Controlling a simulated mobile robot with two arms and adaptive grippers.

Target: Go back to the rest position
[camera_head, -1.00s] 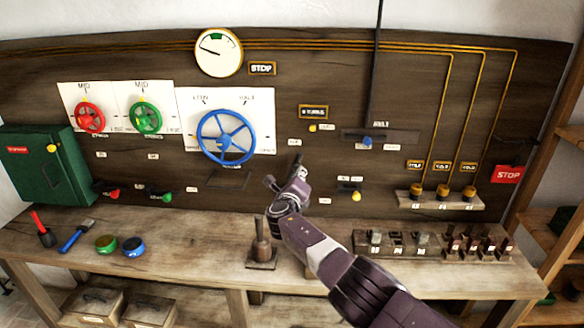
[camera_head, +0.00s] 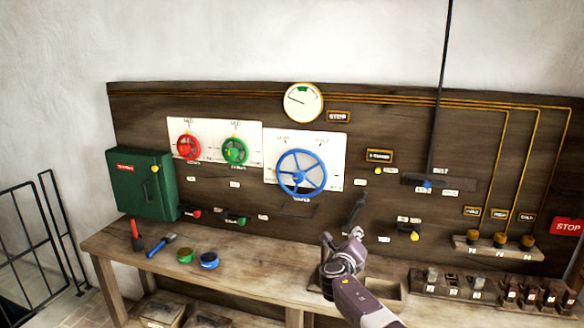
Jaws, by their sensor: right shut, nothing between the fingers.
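My right gripper (camera_head: 354,210) is shut and empty. It is held above the workbench (camera_head: 240,265), in front of the dark wooden control panel (camera_head: 390,130), below and to the right of the blue handwheel (camera_head: 302,174). It appears apart from the panel, though the exact gap cannot be told. My right arm comes in from the lower right and hides part of the bench and most of a lever on its base. My left gripper is not in view.
The panel carries red (camera_head: 188,148) and green (camera_head: 235,150) handwheels and a round gauge (camera_head: 303,102). A green cabinet (camera_head: 140,185) is at the left. Small tools and two round tins lie on the bench. Switches (camera_head: 490,288) line its right side. A black railing (camera_head: 30,245) stands far left.

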